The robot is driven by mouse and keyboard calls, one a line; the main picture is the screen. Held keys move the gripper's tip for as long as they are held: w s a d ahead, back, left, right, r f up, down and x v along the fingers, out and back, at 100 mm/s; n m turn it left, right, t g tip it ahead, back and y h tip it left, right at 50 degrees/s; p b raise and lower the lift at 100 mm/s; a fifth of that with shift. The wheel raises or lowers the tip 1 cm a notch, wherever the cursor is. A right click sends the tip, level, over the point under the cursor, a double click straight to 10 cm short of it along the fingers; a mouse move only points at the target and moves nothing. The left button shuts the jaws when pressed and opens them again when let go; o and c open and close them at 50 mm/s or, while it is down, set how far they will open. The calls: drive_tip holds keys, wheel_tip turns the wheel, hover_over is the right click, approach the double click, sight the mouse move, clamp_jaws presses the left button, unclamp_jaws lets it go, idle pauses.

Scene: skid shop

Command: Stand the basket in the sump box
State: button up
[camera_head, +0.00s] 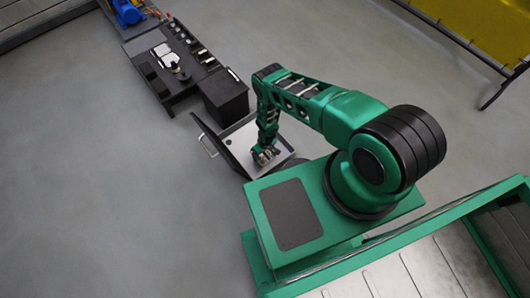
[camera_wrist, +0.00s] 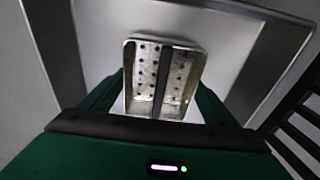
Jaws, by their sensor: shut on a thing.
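The basket (camera_wrist: 177,80) is a small perforated metal box with a pale rim and a dark bar across its middle. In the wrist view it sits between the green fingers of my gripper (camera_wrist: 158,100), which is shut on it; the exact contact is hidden. The sump box (camera_wrist: 262,38) shows around and beyond the basket as a grey frame with a paler inside. In the head view, my gripper (camera_head: 265,155) points down over the pale opening of the sump box (camera_head: 242,137). Whether the basket touches the box floor cannot be told.
A dark panel (camera_head: 218,146) stands tilted at the opening's left side. A black block (camera_head: 225,97) and a dark bench (camera_head: 170,70) with small items lie behind. Open grey floor (camera_head: 90,180) is at left. A yellow screen (camera_head: 470,30) stands at far right.

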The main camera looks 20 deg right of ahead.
drive_tip(key=shift+f, duration=0.45)
idle(0.4)
drive_tip(key=o, duration=1.1)
drive_tip(key=shift+s, duration=0.1)
drive_tip(key=shift+s+r, duration=0.15)
drive_tip(key=shift+r, duration=3.9)
